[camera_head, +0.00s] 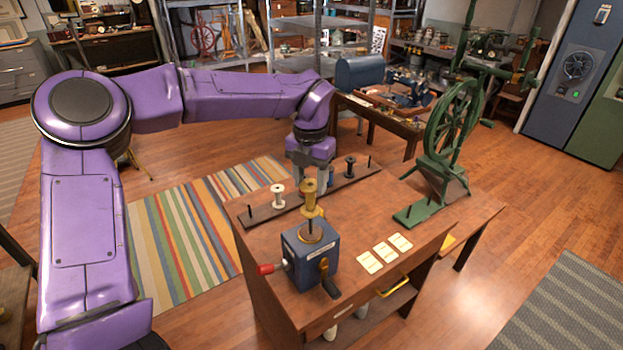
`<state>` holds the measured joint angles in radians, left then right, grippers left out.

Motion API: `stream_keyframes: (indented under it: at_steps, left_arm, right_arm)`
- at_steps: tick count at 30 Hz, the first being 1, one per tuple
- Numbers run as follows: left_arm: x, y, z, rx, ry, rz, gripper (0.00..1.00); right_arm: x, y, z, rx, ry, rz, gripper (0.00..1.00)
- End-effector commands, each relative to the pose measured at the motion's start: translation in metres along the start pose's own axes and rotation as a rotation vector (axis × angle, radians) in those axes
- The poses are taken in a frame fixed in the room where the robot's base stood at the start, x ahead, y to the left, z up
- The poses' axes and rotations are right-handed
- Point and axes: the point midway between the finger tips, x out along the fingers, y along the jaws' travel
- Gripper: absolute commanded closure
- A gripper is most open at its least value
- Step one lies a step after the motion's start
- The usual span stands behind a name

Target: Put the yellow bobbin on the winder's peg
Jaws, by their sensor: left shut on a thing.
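My left gripper (311,174) reaches in from the upper left, pointing down, and is shut on the yellow bobbin (310,199). The bobbin is upright, with a wide top and bottom flange. It shows just above the round plate (316,237) on top of the blue winder (311,262). The winder's peg is mostly hidden by the bobbin; I cannot tell whether the bobbin is around it. My right gripper is not in view.
Pale cards (386,254) lie to the winder's right. A green spinning wheel (452,130) stands farther right. The tabletop around the cards is mostly clear.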

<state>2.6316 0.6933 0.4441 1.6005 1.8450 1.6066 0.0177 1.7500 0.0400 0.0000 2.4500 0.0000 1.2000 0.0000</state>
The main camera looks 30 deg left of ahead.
Motion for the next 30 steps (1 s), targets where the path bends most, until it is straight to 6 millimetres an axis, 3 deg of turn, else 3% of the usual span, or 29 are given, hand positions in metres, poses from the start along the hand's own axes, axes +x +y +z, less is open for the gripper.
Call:
stream_keyframes:
  at_steps: [30]
  left_arm:
    - [0.035,0.0,0.0,0.0,0.0,0.001,0.65]
  right_arm:
    - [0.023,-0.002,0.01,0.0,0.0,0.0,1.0]
